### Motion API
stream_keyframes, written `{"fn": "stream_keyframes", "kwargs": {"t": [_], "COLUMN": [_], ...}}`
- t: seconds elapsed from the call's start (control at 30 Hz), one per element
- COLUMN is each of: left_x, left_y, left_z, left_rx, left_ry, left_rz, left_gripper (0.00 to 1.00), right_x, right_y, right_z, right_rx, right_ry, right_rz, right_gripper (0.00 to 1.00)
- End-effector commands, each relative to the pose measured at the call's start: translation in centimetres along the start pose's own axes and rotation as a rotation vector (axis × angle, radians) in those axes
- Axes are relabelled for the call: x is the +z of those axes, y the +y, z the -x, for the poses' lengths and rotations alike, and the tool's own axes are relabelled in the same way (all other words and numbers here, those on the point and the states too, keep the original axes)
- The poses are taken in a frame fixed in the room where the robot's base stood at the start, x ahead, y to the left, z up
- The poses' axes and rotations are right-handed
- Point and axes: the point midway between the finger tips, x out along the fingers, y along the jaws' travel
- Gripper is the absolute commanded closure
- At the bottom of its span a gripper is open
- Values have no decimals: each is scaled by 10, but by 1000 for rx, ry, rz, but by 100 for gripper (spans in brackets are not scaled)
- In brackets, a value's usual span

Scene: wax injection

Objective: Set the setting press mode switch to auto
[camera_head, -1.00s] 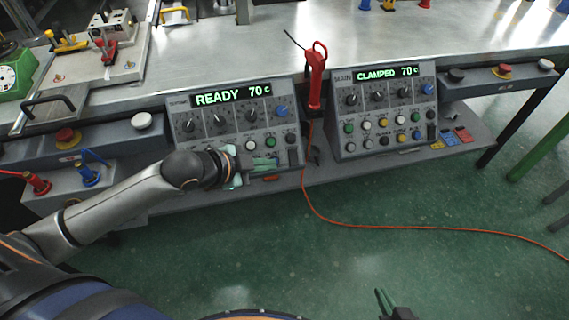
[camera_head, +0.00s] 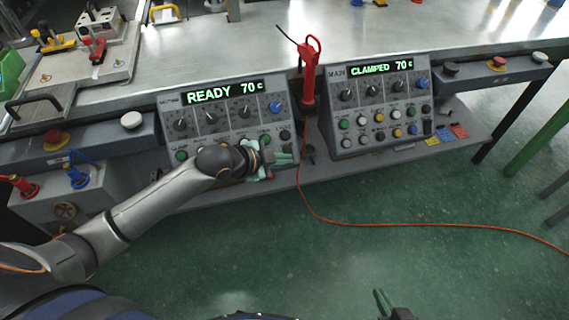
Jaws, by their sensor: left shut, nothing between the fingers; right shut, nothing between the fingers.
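The setting press panel (camera_head: 222,110) is the left grey box, its display reading READY 70 c. It has a row of black knobs, a blue knob (camera_head: 276,107) at the right end, and round buttons below. I cannot tell which knob is the mode switch or read its labels. My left gripper (camera_head: 284,158) is shut and empty, in front of the panel's lower right part; it and my arm hide some of the lower buttons. My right gripper (camera_head: 383,300) is shut and empty, low at the bottom edge, far from the panel.
The MAIN panel (camera_head: 379,105), reading CLAMPED 70 c, stands to the right. A red tool (camera_head: 309,80) stands between the panels, and an orange cable (camera_head: 330,218) runs over the floor. Red and white buttons sit on the bench front at both sides.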

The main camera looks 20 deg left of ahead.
Motion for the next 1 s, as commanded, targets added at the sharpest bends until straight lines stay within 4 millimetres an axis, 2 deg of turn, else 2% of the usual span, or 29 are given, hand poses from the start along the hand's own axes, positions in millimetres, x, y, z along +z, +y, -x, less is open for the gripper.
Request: {"fn": "stream_keyframes", "kwargs": {"t": [0.07, 0.1, 0.3, 0.77, 1.0], "left_x": [0, 8, 24, 28, 35], "left_y": [2, 2, 1, 0, 1], "left_z": [-18, -23, -38, -41, -47], "left_rx": [1, 1, 0, -1, -61], "left_ry": [2, -4, -1, 0, -2], "left_rz": [1, 1, 0, -2, -57], "left_gripper": [100, 100, 100, 100, 100], "right_x": [4, 5, 10, 7, 10], "right_y": [2, 2, 5, 6, 7], "right_z": [-4, -5, -8, -7, -8], "right_rx": [2, 3, 7, 9, 9], "right_ry": [1, 2, 2, 7, 4], "right_rz": [2, 2, 6, 7, 7], "right_gripper": [100, 100, 100, 100, 100]}}
